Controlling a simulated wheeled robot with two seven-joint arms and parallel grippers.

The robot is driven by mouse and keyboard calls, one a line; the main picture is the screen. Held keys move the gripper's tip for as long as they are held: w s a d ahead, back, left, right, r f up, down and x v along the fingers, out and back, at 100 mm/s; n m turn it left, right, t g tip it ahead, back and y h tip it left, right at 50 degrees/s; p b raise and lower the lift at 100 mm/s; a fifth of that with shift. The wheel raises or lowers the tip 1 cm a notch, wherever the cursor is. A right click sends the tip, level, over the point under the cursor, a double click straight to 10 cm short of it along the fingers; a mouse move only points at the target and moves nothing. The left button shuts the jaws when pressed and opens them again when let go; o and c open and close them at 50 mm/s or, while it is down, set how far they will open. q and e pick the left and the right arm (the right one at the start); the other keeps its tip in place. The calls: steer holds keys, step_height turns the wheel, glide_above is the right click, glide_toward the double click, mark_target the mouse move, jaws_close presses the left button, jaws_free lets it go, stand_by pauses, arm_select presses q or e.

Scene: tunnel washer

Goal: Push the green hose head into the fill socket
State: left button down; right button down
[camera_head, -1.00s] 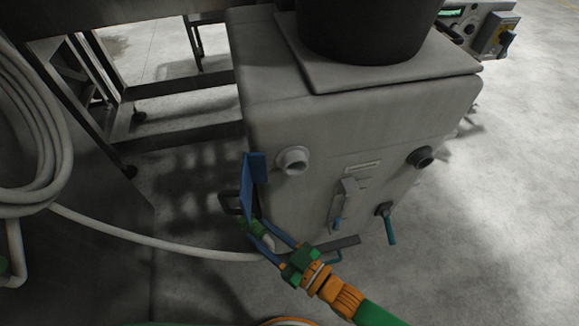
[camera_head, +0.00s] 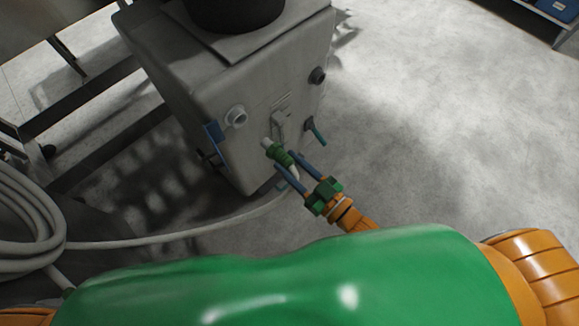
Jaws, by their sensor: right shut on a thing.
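The green hose head (camera_head: 283,155) has a pale nozzle tip that points up and left toward the machine front. My right gripper (camera_head: 289,162) is shut on it, with its blue fingers on either side. The pale round socket (camera_head: 236,117) is on the front of the grey machine, up and left of the nozzle and apart from it. A dark round port (camera_head: 317,75) is on the same face, farther right. I cannot read which is labelled as fill. My left gripper is not in view.
The white hose (camera_head: 180,238) runs from the hose head across the floor to a coil (camera_head: 30,215) at the left. A blue flap (camera_head: 214,136) is left of the pale socket. A latch (camera_head: 277,124) and a teal-handled lever (camera_head: 316,131) are on the machine front.

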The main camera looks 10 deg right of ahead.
mark_target(266, 143)
steer(key=shift+w+a+r, duration=0.1)
steer(key=shift+w+a, duration=0.3)
steer(key=shift+a, duration=0.1)
steer(key=shift+b+x, duration=1.35)
steer(key=shift+x, duration=1.75)
steer(key=shift+w+a, duration=0.1)
steer(key=shift+w, duration=0.05)
steer(key=shift+w, duration=0.1)
steer(key=shift+w+a, duration=0.5)
steer(key=shift+w, duration=0.15)
steer(key=shift+w+a+b, duration=0.2)
steer(key=shift+w+b, duration=0.05)
steer(key=shift+b, duration=0.15)
steer(key=shift+c, duration=1.9)
jaws_free()
